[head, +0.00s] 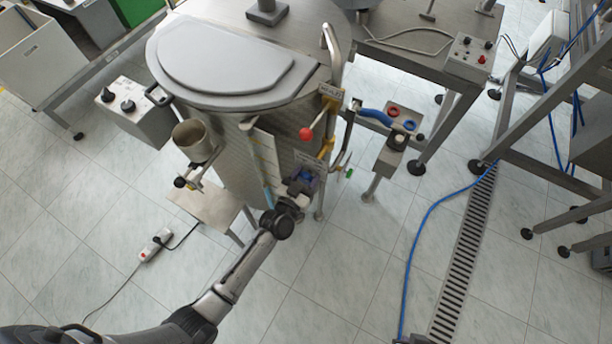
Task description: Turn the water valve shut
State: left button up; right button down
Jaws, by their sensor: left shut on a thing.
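The water valve shows as a small blue-purple handle (307,174) low on the front of the steel feeder drum (222,135), just under a small label plate. My left gripper (299,186) reaches up to it from below and is shut on it. The fingers hide much of the handle, so I cannot tell its exact angle. My right gripper is not in view.
A red ball-ended lever (306,133) and yellow fittings sit just above the valve. A metal cup (194,141) and a small stand (208,203) are to its left. A blue hose (428,215) crosses the floor by a drain grate (464,262).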

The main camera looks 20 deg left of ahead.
pick_arm(q)
jog(key=n+p, duration=0.1)
jog(key=n, duration=0.2)
jog(key=shift+a+n, duration=0.1)
jog(key=shift+n, duration=0.3)
jog(key=n, duration=0.4)
jog(key=shift+n, duration=0.3)
jog(key=n, duration=0.2)
jog(key=shift+a+f+n, duration=0.1)
jog(key=shift+n, duration=0.3)
jog(key=n, duration=0.3)
jog(key=shift+f+b, duration=0.1)
jog(key=shift+b, duration=0.2)
jog(key=n, duration=0.2)
jog(key=shift+n, duration=0.4)
jog(key=shift+n+b, duration=0.3)
jog(key=shift+n, duration=0.3)
jog(key=o, duration=0.9)
